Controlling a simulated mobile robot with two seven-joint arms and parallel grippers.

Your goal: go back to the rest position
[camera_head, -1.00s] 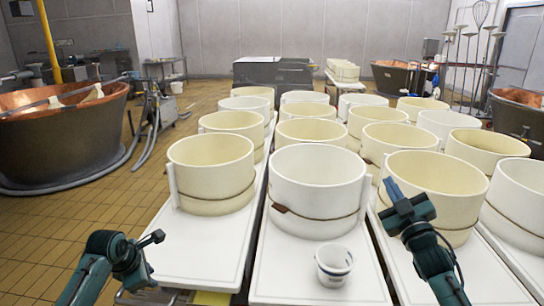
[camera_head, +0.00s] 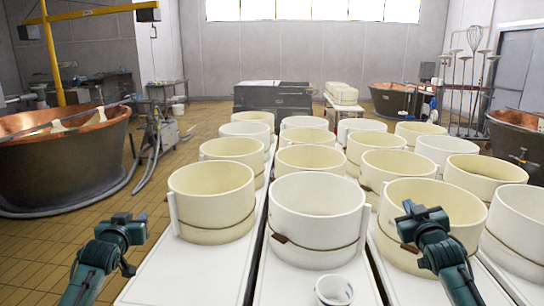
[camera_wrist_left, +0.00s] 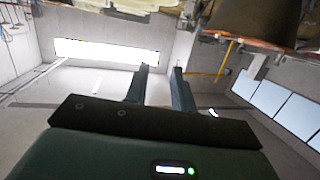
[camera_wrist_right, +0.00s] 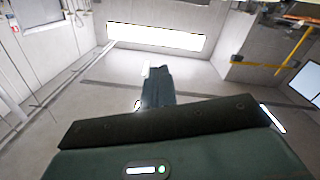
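My left gripper (camera_head: 124,228) is at the lower left in the head view, over the floor beside the white tables. In the left wrist view its two fingers (camera_wrist_left: 160,88) stand apart with nothing between them. My right gripper (camera_head: 422,216) is at the lower right, in front of a large cream mould. In the right wrist view its fingers (camera_wrist_right: 158,86) are together, with nothing visible held. Both wrist views look up toward the walls and ceiling.
Rows of large round moulds (camera_head: 318,212) stand on white tables (camera_head: 200,270). A small white cup (camera_head: 334,291) sits at the near edge, partly cut off. A copper vat (camera_head: 62,160) stands at left and another (camera_head: 518,140) at right. Tiled floor (camera_head: 60,250) is clear at lower left.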

